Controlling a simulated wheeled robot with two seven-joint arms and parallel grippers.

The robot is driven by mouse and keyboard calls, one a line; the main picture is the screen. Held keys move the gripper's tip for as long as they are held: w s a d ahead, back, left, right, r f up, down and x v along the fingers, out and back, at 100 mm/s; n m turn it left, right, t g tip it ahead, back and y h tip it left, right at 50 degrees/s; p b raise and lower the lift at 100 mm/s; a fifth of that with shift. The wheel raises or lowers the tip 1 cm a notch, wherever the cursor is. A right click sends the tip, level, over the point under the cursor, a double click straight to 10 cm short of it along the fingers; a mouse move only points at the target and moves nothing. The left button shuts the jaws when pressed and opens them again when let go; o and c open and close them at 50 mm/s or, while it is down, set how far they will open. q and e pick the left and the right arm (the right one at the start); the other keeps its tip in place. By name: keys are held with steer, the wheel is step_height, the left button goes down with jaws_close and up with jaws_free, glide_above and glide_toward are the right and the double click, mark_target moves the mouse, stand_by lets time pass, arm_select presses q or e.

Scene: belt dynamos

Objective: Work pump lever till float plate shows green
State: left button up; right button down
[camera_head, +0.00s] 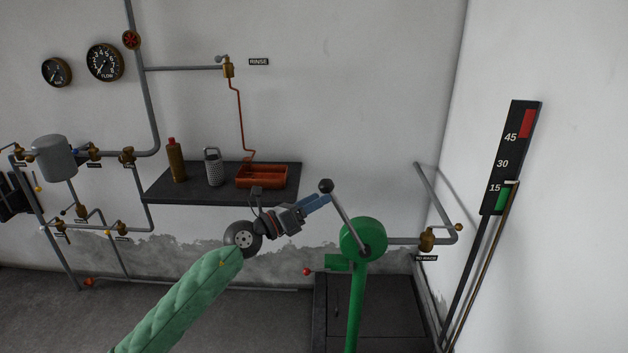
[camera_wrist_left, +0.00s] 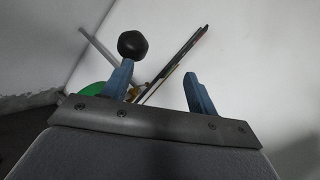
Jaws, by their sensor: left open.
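The green pump (camera_head: 363,238) stands on a green post. Its lever (camera_head: 346,217) rises up-left to a black knob (camera_head: 326,186), which also shows in the left wrist view (camera_wrist_left: 132,44). My left gripper (camera_head: 312,204) is open, its blue fingers close to the knob. In the left wrist view its fingers (camera_wrist_left: 158,76) are spread, and the knob lines up with the left finger, not in the gap; contact cannot be told. The float plate (camera_head: 511,150) is a dark board with 45, 30, 15, a red patch on top and a green patch low. A pale rod tip (camera_head: 513,182) sits by the green patch's top.
A dark shelf (camera_head: 222,194) behind my arm holds a bottle (camera_head: 176,162), a grater-like can (camera_head: 212,168) and an orange tray (camera_head: 262,184). Pipes with valves (camera_head: 427,239) run along the walls. A dark cover or box (camera_head: 385,315) lies below the pump.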

mark_target(330, 184)
arm_select(q)
steer(key=w+a+m+y, duration=0.1)
steer(key=m, duration=0.1)
steer(key=w+a+m+g+y, duration=0.1)
steer(key=shift+w+r+m+p, duration=0.3)
steer(key=shift+r+m+p, duration=0.05)
steer(key=shift+m+p, duration=0.05)
steer(key=shift+m, duration=0.3)
steer(key=p+x, duration=0.1)
steer(key=x, duration=0.3)
steer(key=p+x, duration=0.1)
steer(key=x, duration=0.2)
steer(key=shift+w+d+f+p, duration=0.15)
steer(key=shift+w+p, duration=0.15)
steer(key=shift+w, duration=0.25)
arm_select(e)
step_height(330, 184, down, 10)
steer(key=d, duration=0.1)
steer(key=shift+s+d, duration=0.15)
steer(key=shift+s, duration=0.25)
arm_select(q)
steer(key=shift+c, duration=0.5)
